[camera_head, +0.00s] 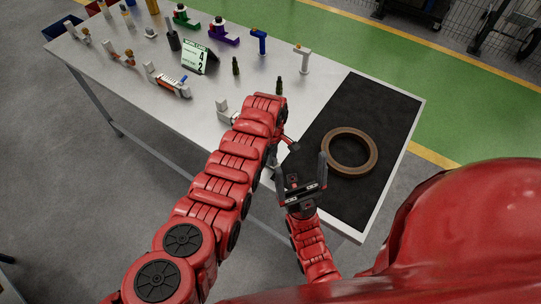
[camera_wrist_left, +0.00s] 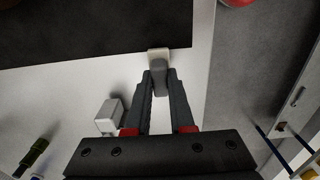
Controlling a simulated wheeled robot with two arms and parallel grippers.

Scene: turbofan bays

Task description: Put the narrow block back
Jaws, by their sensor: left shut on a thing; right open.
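My left gripper (camera_wrist_left: 159,80) is shut on a small block (camera_wrist_left: 158,55) with a grey upper part and a cream end, at the table's near edge beside the black mat. I cannot tell whether it touches the table. In the head view the left arm comes up from the bottom left, and its gripper and the held block are mostly hidden behind the arm. My right gripper (camera_head: 301,165) is open and empty, in front of the mat's near left part. I see no label that confirms the held piece as the narrow block.
A brown ring (camera_head: 349,152) lies on the black mat (camera_head: 377,112). A pale block (camera_wrist_left: 110,116) stands left of my left gripper. The white table (camera_head: 120,72) holds a work card (camera_head: 196,57), dark green bottle-like pieces (camera_head: 279,86) and several coloured fixtures. Floor lies beyond the near edge.

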